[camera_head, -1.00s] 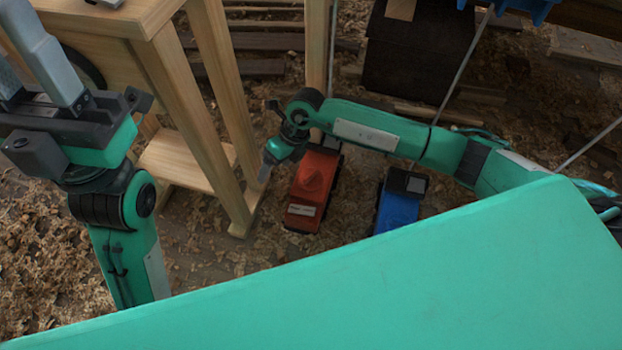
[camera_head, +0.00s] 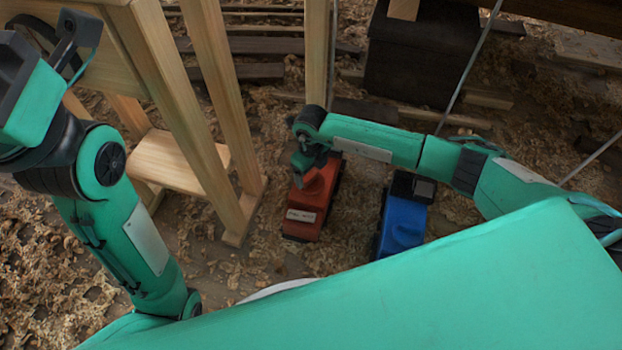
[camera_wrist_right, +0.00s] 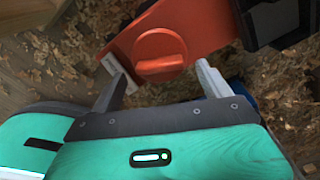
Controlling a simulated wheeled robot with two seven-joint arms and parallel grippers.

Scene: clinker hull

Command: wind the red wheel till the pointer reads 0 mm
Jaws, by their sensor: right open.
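The red unit (camera_head: 305,222) stands on the shavings-covered floor, with a small pale label plate too small to read. In the right wrist view its round red wheel (camera_wrist_right: 158,48) has a raised bar across its face. My right gripper (camera_head: 300,178) is over the red unit and hides part of its top. In the wrist view the right gripper (camera_wrist_right: 160,74) is open, one fingertip to each side of the wheel, with nothing held. I cannot make out a pointer or scale. My left gripper is at the upper left edge, its fingers out of frame.
A blue unit (camera_head: 402,224) stands right of the red one. A wooden trestle (camera_head: 235,225) stands close on the left. A dark box (camera_head: 415,60) and loose planks lie behind. Thin slanting rods cross the right side. Shavings cover the open floor.

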